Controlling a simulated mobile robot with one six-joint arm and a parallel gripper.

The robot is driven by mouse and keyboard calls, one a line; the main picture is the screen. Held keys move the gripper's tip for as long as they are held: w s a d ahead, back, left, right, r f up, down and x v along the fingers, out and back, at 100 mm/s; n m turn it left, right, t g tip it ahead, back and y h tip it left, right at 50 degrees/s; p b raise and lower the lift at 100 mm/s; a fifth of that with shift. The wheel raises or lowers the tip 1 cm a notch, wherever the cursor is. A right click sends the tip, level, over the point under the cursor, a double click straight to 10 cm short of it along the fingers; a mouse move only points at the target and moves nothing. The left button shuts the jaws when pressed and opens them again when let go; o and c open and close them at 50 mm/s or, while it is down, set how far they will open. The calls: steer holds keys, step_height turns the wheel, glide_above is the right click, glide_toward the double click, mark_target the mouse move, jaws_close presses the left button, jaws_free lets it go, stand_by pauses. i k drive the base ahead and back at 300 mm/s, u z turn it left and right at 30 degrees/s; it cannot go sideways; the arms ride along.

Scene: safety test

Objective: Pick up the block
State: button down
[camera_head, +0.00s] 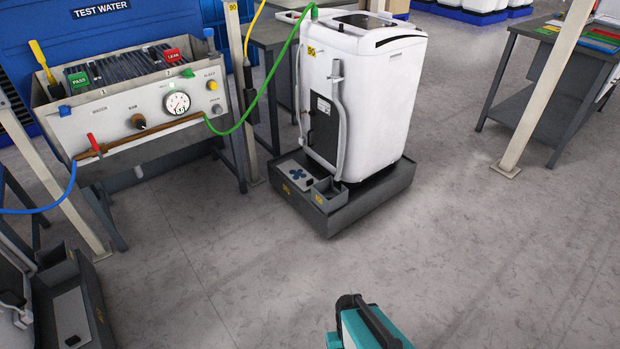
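I cannot tell for sure which thing is the block. A small dark block-like piece (72,340) lies on a light plate in the dark tray at the lower left, cut by the picture's bottom edge. A blue, several-lobed piece (297,174) sits on a light plate at the front of the dark base under the white washing machine (370,90). A teal and black part at the bottom centre looks like part of my own body. No gripper fingers show.
A test bench (125,115) with a gauge and coloured hoses stands at the left. The machine's dark base (345,215) rests on the floor. A grey table (530,80) and a slanted post (548,85) stand at the right. The grey floor (480,240) in front is clear.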

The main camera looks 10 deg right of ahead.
mark_target(172, 56)
steer(key=u, duration=0.15)
steer(key=i, duration=0.95)
steer(key=z, duration=0.1)
